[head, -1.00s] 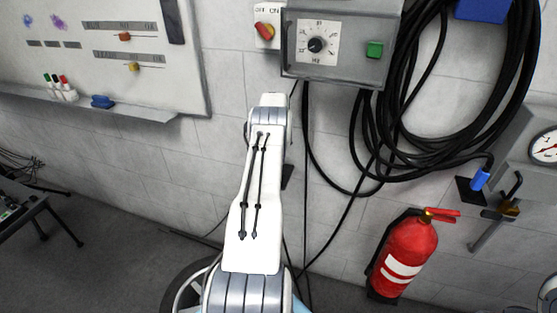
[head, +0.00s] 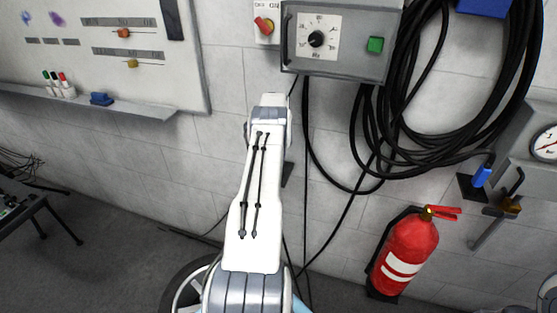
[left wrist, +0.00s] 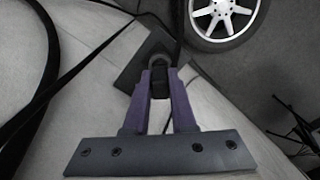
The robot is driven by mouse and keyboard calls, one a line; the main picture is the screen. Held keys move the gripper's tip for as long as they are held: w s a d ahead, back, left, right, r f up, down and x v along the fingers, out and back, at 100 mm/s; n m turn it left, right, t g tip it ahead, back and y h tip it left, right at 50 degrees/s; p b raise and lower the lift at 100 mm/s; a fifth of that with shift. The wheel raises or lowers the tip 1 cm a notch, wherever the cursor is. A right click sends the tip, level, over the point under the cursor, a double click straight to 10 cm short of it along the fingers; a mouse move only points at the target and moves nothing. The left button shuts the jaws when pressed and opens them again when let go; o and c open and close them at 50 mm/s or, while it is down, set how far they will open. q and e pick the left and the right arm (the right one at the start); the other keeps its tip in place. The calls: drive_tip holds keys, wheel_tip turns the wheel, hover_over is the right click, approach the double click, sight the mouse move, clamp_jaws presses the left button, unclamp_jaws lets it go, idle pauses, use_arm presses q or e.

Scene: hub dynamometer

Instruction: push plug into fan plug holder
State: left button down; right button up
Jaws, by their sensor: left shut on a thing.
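My left gripper (left wrist: 160,82) has purple fingers and shows in the left wrist view. It is shut on a black plug (left wrist: 157,86). The plug's far end meets the middle of a dark square plate, the fan plug holder (left wrist: 131,70). I cannot tell how deep the plug sits in it. In the head view my white left forearm hides the gripper and plug. An edge of a dark plate (head: 288,174) on the wall shows just right of the forearm. My right gripper is not in view.
A grey control box (head: 350,62) hangs above the arm, with black cables beside it. A blue plug (head: 482,176) sits at another dark plate further right. A red fire extinguisher (head: 409,250) hangs low on the right. A wheel (left wrist: 222,18) shows in the left wrist view.

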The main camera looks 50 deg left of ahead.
use_arm(q)
drive_tip(key=shift+f, duration=0.15)
drive_tip(key=shift+f+b, duration=0.55)
drive_tip(key=c, duration=0.7)
unclamp_jaws()
drive_tip(key=shift+o, duration=0.2)
drive_tip(key=shift+r, duration=0.55)
wheel_tip(320, 180, up, 10)
drive_tip(key=shift+f+b, duration=0.25)
drive_tip(key=shift+b, duration=0.9)
